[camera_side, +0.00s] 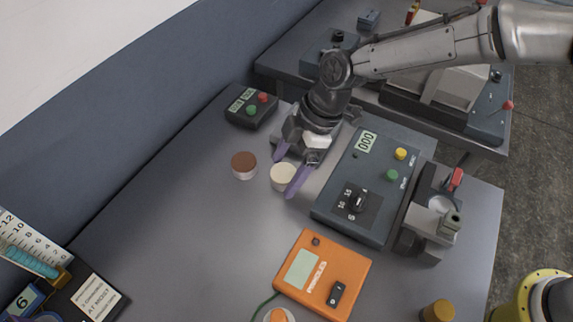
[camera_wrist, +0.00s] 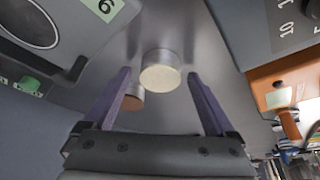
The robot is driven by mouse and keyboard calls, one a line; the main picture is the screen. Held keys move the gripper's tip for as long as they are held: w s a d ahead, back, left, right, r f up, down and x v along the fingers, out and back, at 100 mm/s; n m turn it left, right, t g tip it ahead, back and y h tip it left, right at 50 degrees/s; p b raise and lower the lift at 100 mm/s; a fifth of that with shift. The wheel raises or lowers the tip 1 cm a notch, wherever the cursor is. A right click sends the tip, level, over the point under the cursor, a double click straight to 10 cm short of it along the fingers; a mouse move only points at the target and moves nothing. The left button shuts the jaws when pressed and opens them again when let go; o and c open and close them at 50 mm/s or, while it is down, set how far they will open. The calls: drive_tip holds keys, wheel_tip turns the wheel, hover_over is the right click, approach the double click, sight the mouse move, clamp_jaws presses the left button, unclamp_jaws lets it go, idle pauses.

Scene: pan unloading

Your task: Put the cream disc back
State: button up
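The cream disc (camera_side: 284,176) is a short round piece with a pale top, in the middle of the side view. It also shows in the wrist view (camera_wrist: 160,77), between the two purple fingers. My gripper (camera_side: 289,169) is open, with one finger on either side of the cream disc. In the wrist view my gripper (camera_wrist: 160,76) shows a gap between each fingertip and the disc. A brown-topped disc (camera_side: 244,161) stands on the table just left of the cream one. In the wrist view the brown disc (camera_wrist: 131,102) is partly hidden by the left finger.
A grey box with a dial (camera_side: 348,190) stands close to the right of my gripper. A small box with red and green buttons (camera_side: 249,109) is behind. An orange meter (camera_side: 322,272) lies in front. The table (camera_side: 185,225) is clear at left.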

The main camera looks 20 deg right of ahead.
drive_tip(key=v, duration=1.2)
drive_tip(key=shift+r, duration=0.2)
drive_tip(key=shift+d, duration=0.1)
drive_tip(key=s+d+r+m+t+h, duration=0.1)
drive_tip(key=s+d+r+m+t, duration=0.2)
drive_tip(key=d, duration=0.7)
drive_tip(key=s+d+r+m, duration=0.4)
drive_tip(key=d+r+m, duration=0.1)
drive_tip(key=d, duration=0.5)
drive_tip(key=s+d+f+m+t+h, duration=0.2)
drive_tip(key=s+d+f+m+h, duration=0.1)
drive_tip(key=s+d+m, duration=0.7)
drive_tip(key=s+d+f, duration=0.1)
drive_tip(key=s+d, duration=0.3)
drive_tip(key=s, duration=0.1)
drive_tip(key=shift+s+d+f+t, duration=0.2)
drive_tip(key=shift+s+t, duration=0.1)
drive_tip(key=shift+s, duration=0.1)
